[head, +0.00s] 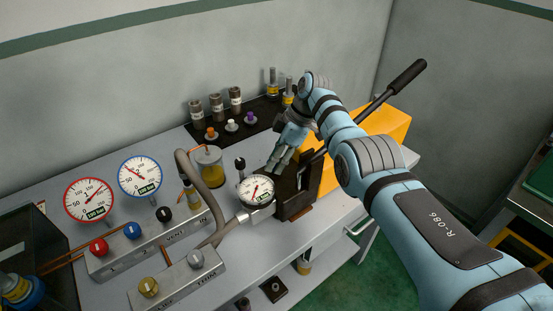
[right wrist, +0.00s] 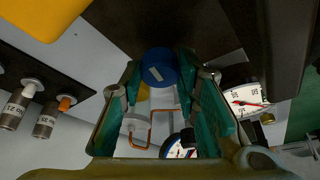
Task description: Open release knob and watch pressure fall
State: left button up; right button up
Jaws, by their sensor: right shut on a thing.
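The gripper is shut on this knob. The fingers hide the knob in the head view. A small round pressure gauge (head: 257,190) with a red needle stands just left of the block. It also shows in the right wrist view (right wrist: 245,101); its exact reading is too small to tell. My left gripper is not in view.
A red-rimmed dial (head: 89,200) and a blue-rimmed dial (head: 139,177) stand at the left above a valve block with red, blue and black knobs. A yellow body (head: 390,125) and a long black lever (head: 406,76) are beside my right arm. Small cylinders (head: 216,106) stand behind.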

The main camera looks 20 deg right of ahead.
jog(key=o, duration=1.2)
jog(key=shift+c, duration=0.2)
jog(key=v, duration=1.2)
jog(key=shift+d, duration=0.1)
